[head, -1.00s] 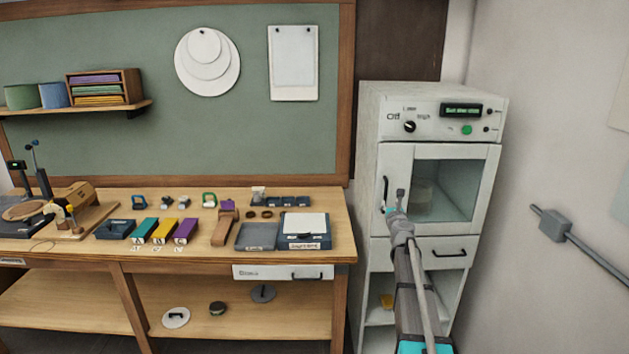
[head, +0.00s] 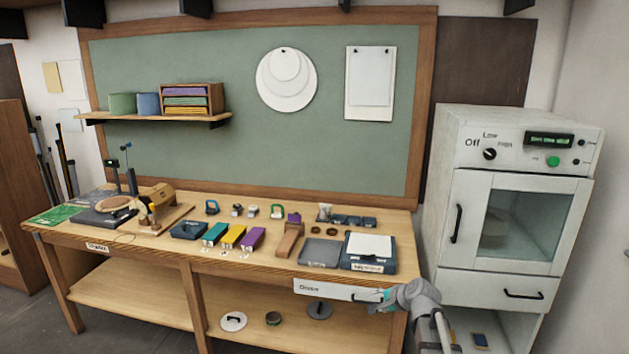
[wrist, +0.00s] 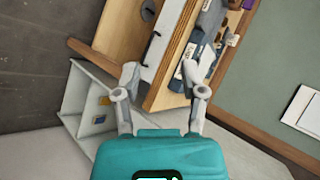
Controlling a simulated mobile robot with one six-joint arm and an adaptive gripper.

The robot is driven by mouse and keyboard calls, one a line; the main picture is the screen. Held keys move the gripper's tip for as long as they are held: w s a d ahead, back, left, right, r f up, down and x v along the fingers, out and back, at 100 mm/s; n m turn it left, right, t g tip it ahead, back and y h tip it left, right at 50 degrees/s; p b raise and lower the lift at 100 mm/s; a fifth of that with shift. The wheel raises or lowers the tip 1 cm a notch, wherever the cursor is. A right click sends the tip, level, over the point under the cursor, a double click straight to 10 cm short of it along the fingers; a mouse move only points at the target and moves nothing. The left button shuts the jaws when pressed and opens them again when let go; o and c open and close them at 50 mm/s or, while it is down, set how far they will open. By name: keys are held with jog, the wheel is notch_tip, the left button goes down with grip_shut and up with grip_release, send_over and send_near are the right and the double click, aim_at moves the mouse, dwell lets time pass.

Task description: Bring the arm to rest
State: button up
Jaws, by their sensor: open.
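My gripper (wrist: 165,88) is open and empty in the wrist view, its two grey fingers spread apart beyond the teal gripper body. Nothing is between the fingertips except the view of the bench's front behind them. In the head view my grey arm reaches up from the bottom right. Its end is low in front of the bench's right end, by the white drawer (head: 325,289). The fingertips are too small to make out there.
The white oven cabinet (head: 515,290) stands close on the right, its glass door (head: 520,222) shut. The wooden workbench (head: 130,240) carries a blue case (head: 370,262), a grey tray (head: 319,254) and coloured boxes (head: 232,236). The floor (head: 35,310) at left is clear.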

jog(key=s+a+f+n+g+h, duration=0.1)
jog(key=s+f+n+g+h, duration=0.1)
jog(key=s+n, duration=0.4)
jog(key=s+f+n+g+h, duration=0.3)
jog(key=s+f+n+g, duration=0.1)
jog(key=s, duration=1.1)
jog(key=shift+s+a+f+n+g, duration=0.25)
jog(key=shift+s+a+n+g, duration=0.15)
jog(key=shift+n+g, duration=0.65)
jog(key=shift+d, duration=0.15)
